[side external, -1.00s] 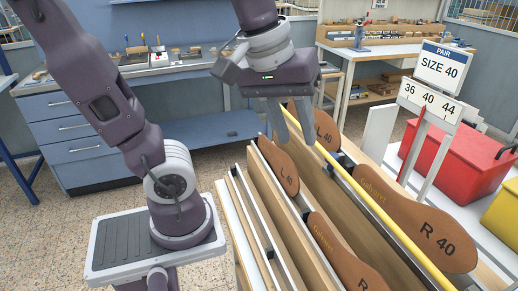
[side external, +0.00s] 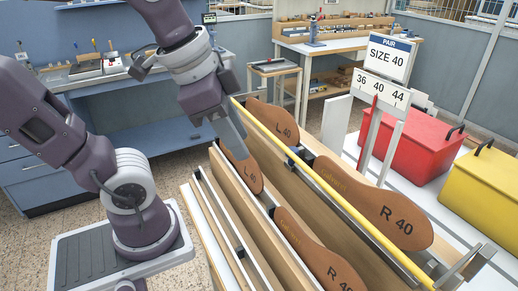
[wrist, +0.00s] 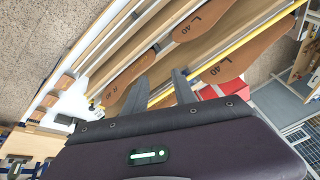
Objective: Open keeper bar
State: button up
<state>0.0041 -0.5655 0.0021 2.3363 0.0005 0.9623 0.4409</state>
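A long yellow bar, likely the keeper bar (side external: 320,180), runs diagonally along the rack, over brown foot-shaped boards marked L 40 (side external: 272,122) and R 40 (side external: 395,212). It also shows in the wrist view (wrist: 250,39). My gripper (side external: 234,148) is near the bar's far end, left of it in the side view, with its fingers pointing down among the boards. In the wrist view its two fingers (wrist: 158,88) are apart, with nothing visibly held. The bar passes behind the fingers there; I cannot tell whether they touch it.
A sign reading PAIR SIZE 40 (side external: 388,54) stands above a 36-40-44 scale (side external: 381,88). A red box (side external: 405,143) and a yellow box (side external: 483,190) stand right of the rack. Wooden slats and rails (side external: 225,215) fill the left side.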

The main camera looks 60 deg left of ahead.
aim_at(295, 156)
jog(key=w+r+m+g, duration=0.1)
jog(key=w+m+g, duration=0.1)
jog(key=w+m, duration=0.9)
jog(key=f, duration=0.2)
jog(key=f+m, duration=0.1)
jog(key=f, duration=0.1)
jog(key=f+m, duration=0.1)
jog(key=f, duration=0.2)
jog(key=shift+w, duration=0.3)
grip_shut()
